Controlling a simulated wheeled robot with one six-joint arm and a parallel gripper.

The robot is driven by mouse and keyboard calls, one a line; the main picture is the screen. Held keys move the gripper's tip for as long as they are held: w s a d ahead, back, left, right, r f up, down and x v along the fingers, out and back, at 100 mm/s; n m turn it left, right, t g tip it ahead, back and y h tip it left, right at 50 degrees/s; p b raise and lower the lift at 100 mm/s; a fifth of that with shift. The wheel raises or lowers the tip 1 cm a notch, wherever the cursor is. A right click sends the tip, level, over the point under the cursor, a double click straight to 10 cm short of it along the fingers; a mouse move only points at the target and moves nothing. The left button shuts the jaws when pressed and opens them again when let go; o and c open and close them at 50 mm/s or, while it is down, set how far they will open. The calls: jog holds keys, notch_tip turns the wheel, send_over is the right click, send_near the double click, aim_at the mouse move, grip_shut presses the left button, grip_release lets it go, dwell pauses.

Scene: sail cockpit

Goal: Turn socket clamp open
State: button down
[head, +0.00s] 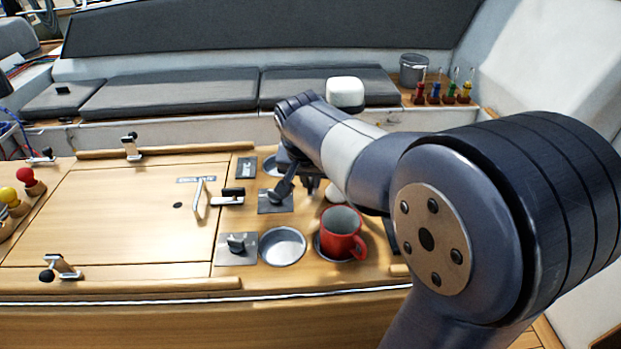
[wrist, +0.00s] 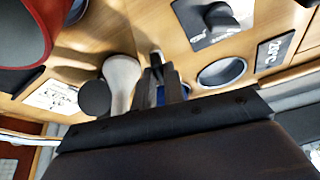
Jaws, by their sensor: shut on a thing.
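My gripper (head: 309,184) is low over the right part of the wooden table, mostly hidden behind my own arm in the head view. In the wrist view its dark fingers (wrist: 163,84) are close together, shut on a small upright part (wrist: 155,60) that they mostly cover. I take this part for the socket clamp's lever, but cannot tell its angle. Right beside the fingers is a white, tapered object (wrist: 121,78) with a round black end; a bit of it also shows in the head view (head: 335,192). A little blue shows behind the fingers.
A red mug (head: 341,235) stands close by in a holder. A knob plate (head: 275,203), another knob plate (head: 237,246) and an empty round recess (head: 282,246) lie to the left. A folding handle (head: 200,198) stands on the hatch. The hatch's middle is clear.

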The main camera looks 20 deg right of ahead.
jog(key=c, duration=1.5)
grip_release()
jog(key=shift+r, duration=0.1)
jog(key=v, duration=1)
jog(key=shift+s+r, duration=0.2)
jog(key=shift+r, duration=0.1)
